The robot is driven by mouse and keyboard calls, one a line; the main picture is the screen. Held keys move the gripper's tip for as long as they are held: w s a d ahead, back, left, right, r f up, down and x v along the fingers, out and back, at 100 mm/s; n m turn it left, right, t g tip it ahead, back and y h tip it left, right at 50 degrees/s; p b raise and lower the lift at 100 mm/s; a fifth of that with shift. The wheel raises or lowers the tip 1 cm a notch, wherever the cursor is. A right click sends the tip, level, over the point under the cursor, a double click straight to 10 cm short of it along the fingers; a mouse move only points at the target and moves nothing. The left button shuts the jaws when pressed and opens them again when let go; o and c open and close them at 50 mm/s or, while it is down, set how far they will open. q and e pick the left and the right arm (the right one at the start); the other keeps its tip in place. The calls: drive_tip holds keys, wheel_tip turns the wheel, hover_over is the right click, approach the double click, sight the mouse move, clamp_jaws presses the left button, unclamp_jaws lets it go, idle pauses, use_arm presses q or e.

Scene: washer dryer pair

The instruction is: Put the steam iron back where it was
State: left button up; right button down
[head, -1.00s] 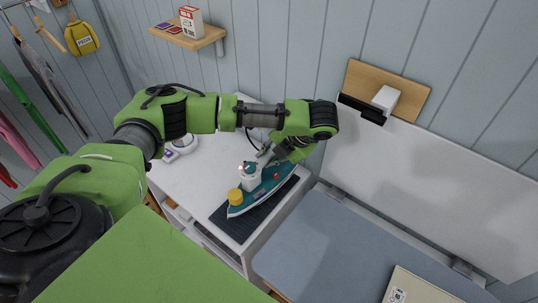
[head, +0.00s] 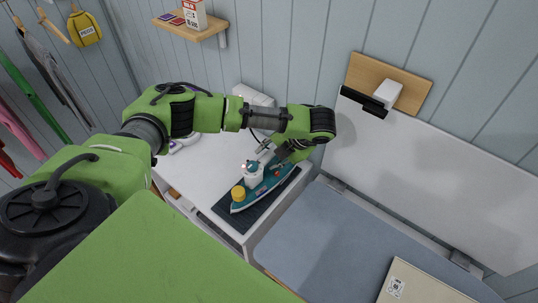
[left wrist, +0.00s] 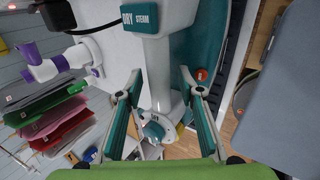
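The steam iron (head: 270,186) is teal and white with a yellow cap at its near end. It lies flat on a dark ribbed mat (head: 222,208) on the white cabinet top. My left gripper (head: 267,152) is at the iron's far end. In the left wrist view, the spread fingers of my left gripper (left wrist: 160,82) stand either side of the iron's white handle (left wrist: 159,62), with gaps between them and it. The iron's teal body (left wrist: 206,42) shows beyond. My right gripper is not in view.
A folded-out ironing board (head: 330,235) with a blue-grey cover stands right of the cabinet (head: 190,170). A white and purple object (left wrist: 52,66) is on the cabinet's left side. A wall shelf (head: 190,30) holds a box. Clothes hang at far left.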

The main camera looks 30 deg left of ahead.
use_arm(q)
drive_tip(key=shift+r, duration=0.1)
drive_tip(key=shift+w+d+r, duration=0.1)
drive_tip(key=shift+d+r, duration=0.15)
drive_tip(key=b+v, duration=0.2)
drive_tip(key=v, duration=0.4)
drive_tip(key=shift+r, duration=0.4)
drive_tip(key=shift+d, duration=0.15)
drive_tip(key=shift+f, duration=0.1)
